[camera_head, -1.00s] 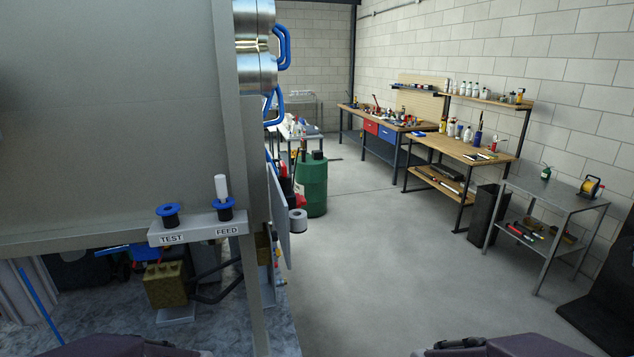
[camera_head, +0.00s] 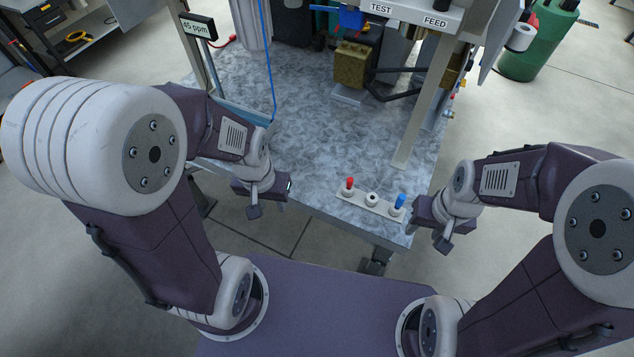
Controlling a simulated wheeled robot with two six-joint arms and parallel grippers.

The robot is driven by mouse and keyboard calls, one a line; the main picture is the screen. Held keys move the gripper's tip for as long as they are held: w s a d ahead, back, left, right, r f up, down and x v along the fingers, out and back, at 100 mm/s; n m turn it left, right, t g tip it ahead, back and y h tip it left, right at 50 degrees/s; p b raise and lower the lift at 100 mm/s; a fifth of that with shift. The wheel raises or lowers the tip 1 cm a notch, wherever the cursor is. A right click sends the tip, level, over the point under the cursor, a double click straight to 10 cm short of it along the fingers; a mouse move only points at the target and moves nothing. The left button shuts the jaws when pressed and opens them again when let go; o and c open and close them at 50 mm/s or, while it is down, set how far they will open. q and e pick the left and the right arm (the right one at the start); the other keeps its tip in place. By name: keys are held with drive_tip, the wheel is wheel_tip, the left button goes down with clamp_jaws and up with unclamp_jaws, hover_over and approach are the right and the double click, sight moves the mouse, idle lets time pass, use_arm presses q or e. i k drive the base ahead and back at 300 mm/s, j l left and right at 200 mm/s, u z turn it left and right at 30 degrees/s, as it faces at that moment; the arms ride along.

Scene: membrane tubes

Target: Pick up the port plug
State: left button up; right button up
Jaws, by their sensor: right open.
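A pale strip (camera_head: 358,201) lies along the front edge of the grey marbled bench top. It carries a red-topped piece (camera_head: 349,185), a low white ring-shaped piece (camera_head: 372,199) and a blue-topped piece (camera_head: 398,203). I cannot tell which of these is the port plug. My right gripper (camera_head: 414,215) is open and empty just right of the strip's blue end. My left gripper (camera_head: 285,188) is by the bench's front edge, left of the strip and apart from it. Its fingers are too small to tell open from shut.
A port shelf (camera_head: 408,12) labelled TEST and FEED is at the top, its upper part cut off. A grey post (camera_head: 425,115) stands behind the strip. A brass-coloured block (camera_head: 352,62) and black pipes sit at the bench's back. The bench's middle is clear.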

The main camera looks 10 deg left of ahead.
sight(350, 180)
drive_tip(key=i+j+z, duration=0.2)
drive_tip(key=j, duration=0.45)
drive_tip(key=i+j+z, duration=0.2)
drive_tip(key=j, duration=0.45)
drive_tip(key=j+z, duration=0.25)
drive_tip(key=j, duration=0.45)
